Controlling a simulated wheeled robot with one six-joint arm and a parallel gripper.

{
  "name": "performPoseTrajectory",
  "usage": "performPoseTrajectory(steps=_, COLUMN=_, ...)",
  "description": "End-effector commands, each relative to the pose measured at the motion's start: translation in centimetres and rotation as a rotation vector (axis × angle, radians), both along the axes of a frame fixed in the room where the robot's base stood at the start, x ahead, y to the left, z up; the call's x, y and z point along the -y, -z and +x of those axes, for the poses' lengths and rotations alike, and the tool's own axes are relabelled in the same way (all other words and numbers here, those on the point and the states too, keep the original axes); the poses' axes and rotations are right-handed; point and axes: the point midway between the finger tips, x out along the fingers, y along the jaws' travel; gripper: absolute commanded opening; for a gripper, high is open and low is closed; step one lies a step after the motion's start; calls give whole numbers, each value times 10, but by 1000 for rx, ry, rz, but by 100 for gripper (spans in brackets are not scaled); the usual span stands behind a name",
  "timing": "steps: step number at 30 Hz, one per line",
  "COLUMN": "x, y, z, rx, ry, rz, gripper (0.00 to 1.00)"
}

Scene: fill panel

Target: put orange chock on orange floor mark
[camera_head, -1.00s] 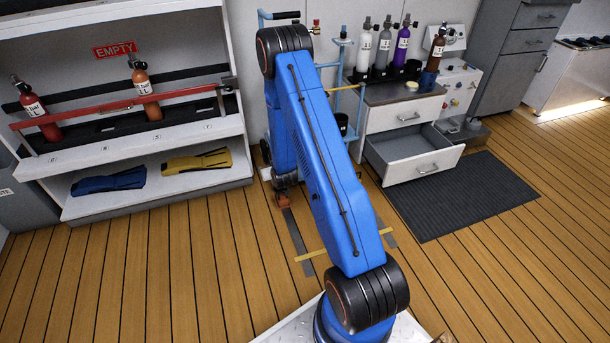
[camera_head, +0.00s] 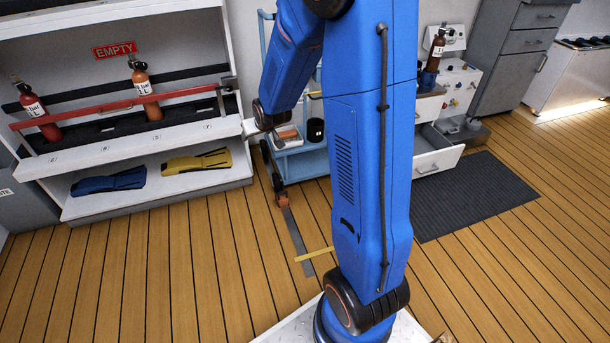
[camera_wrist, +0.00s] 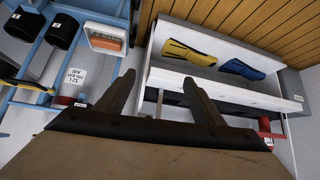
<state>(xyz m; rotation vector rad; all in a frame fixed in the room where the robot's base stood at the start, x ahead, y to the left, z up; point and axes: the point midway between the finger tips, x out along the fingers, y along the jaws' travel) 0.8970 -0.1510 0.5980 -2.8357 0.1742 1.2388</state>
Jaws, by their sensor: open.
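A small orange-brown block, which looks like the orange chock (camera_head: 282,203), sits on the floor by the trolley's front wheel, at the far end of a grey strip. I cannot make out a separate orange floor mark; my arm covers part of the floor. My gripper (camera_wrist: 160,85) is open, its two dark fingers apart with nothing between them. In the wrist view it is above the gap between trolley and shelf unit. In the head view the gripper is mostly hidden near the dark wrist joint.
The blue trolley (camera_head: 301,166) carries a white tray (camera_wrist: 104,30) with something orange inside. A yellow strip (camera_head: 314,254) crosses the grey floor strip (camera_head: 296,237). An open drawer (camera_head: 440,160) stands right.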

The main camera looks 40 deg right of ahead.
Motion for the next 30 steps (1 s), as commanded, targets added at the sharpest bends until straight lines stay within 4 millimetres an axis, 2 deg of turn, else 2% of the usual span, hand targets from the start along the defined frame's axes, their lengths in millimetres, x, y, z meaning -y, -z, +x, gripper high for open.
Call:
performPoseTrajectory(steps=1, x=-5, y=-16, z=-11, rx=-5, ry=-6, rz=1, gripper=62)
performPoseTrajectory(steps=3, x=-11, y=-32, z=-27, rx=-22, ry=-12, rz=2, gripper=62)
performPoseTrajectory(steps=8, x=-24, y=-65, z=-68, rx=-62, ry=-25, rz=7, gripper=62)
performPoseTrajectory(steps=15, x=-43, y=-106, z=-135, rx=-120, ry=-47, rz=13, gripper=62)
performPoseTrajectory(steps=22, x=-57, y=-136, z=-207, rx=-177, ry=-68, rz=18, gripper=62)
performPoseTrajectory(steps=30, x=-71, y=-158, z=-296, rx=-243, ry=-91, rz=21, gripper=62)
